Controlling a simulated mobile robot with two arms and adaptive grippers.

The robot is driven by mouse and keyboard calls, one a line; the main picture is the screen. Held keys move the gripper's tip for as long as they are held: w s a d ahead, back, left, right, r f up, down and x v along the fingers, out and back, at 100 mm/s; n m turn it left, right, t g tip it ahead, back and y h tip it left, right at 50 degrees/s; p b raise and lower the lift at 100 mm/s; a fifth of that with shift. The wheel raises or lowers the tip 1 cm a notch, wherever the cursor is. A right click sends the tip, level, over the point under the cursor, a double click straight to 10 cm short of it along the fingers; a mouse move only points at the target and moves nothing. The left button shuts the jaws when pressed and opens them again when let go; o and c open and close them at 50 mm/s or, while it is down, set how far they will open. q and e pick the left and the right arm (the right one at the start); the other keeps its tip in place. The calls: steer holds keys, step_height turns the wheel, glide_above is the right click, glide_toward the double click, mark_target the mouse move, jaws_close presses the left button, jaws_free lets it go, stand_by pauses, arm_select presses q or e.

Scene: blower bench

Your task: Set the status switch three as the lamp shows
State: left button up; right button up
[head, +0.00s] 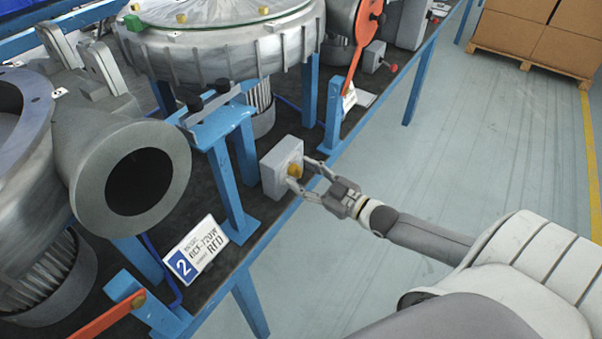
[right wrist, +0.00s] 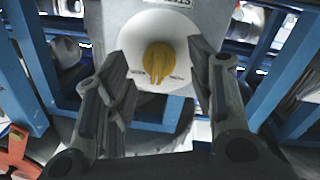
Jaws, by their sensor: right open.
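A grey switch box (head: 283,166) with a yellow knob (head: 294,170) stands at the bench edge in the head view. In the right wrist view the yellow knob (right wrist: 159,62) sits on a round white dial (right wrist: 140,35); its ridge runs roughly up and down. Small labels flank the knob, too small to read. My right gripper (head: 309,176) is open, one finger on each side of the knob; contact cannot be told. It also shows in the right wrist view (right wrist: 163,72). No number shows readably on this box. I cannot tell which lamp belongs to it. My left gripper is out of view.
A placard (head: 195,250) marked 2 stands left of the box. Blue stands (head: 222,150) carry large grey blower housings (head: 225,55). Another box (head: 374,56) with a red knob (head: 394,67) is farther along.

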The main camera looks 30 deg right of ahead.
steer(key=shift+w+a, duration=0.25)
steer(key=shift+w, duration=0.4)
steer(key=c, duration=1)
steer(key=shift+r+m+p, duration=0.1)
steer(key=shift+m+p, duration=0.5)
steer(key=shift+m, duration=0.4)
steer(key=shift+m+p, duration=0.45)
steer(key=shift+m, duration=0.75)
steer(key=shift+d+m+g+p, duration=0.1)
steer(key=shift+m+g+p, duration=0.25)
steer(key=shift+m, duration=1.75)
steer(key=shift+c, duration=0.2)
